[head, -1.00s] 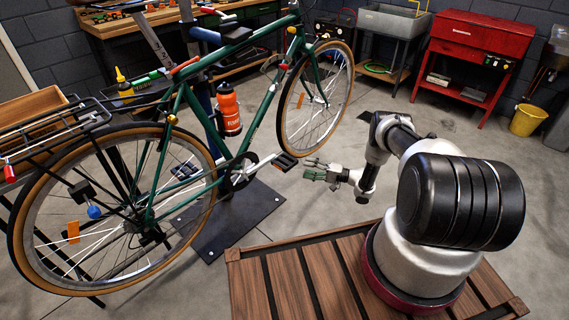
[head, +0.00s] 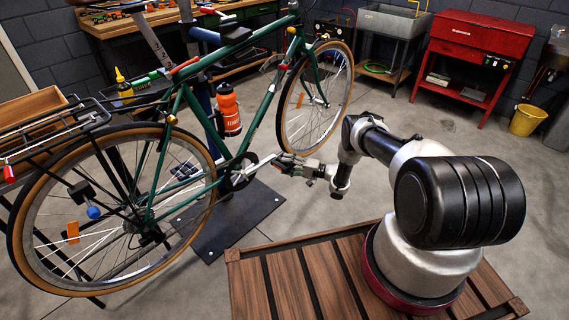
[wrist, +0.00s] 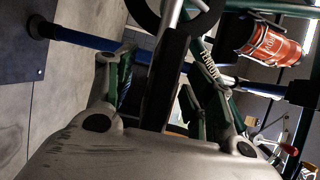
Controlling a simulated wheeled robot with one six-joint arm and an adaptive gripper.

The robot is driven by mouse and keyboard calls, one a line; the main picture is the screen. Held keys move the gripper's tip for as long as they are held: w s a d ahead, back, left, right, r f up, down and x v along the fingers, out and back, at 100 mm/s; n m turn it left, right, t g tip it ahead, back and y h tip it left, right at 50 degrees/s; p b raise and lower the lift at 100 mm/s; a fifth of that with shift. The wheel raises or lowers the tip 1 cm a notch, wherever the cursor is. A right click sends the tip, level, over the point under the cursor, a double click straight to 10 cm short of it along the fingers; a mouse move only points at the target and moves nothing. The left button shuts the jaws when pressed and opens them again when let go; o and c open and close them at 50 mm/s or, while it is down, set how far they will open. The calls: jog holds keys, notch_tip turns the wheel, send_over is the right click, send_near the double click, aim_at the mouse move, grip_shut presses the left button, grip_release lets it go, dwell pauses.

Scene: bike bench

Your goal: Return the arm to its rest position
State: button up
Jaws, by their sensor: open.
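My gripper (head: 290,164) is stretched out left of my arm's base, at the crank of the green bike (head: 262,108). In the wrist view its two green-padded fingers stand apart, so the gripper (wrist: 160,92) is open. A black bar (wrist: 168,75), seemingly the bike's pedal, shows between the fingers; I cannot tell whether they touch it. In the head view the gripper covers the pedal. My arm is bent low and reaches out past the slatted wooden platform.
The slatted wooden platform (head: 281,285) carries my arm's base. An orange bottle (head: 229,108) sits on the bike frame and also shows in the wrist view (wrist: 272,44). A red cabinet (head: 470,50) and yellow bucket (head: 526,120) stand far right. Floor between is clear.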

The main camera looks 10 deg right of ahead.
grip_shut()
jog(key=n+h, duration=0.1)
jog(key=n, duration=0.2)
jog(key=shift+r+g+h, duration=0.1)
jog(key=shift+g+h, duration=0.2)
jog(key=n+h, duration=0.2)
jog(key=n, duration=0.1)
jog(key=shift+a+n, duration=0.1)
jog(key=shift+n, duration=0.2)
jog(key=n+t+h, duration=0.1)
jog(key=n+h, duration=0.2)
jog(key=n, duration=0.1)
jog(key=shift+n+t+h, duration=0.6)
jog(key=shift+n+h, duration=0.3)
jog(key=shift+n, duration=0.2)
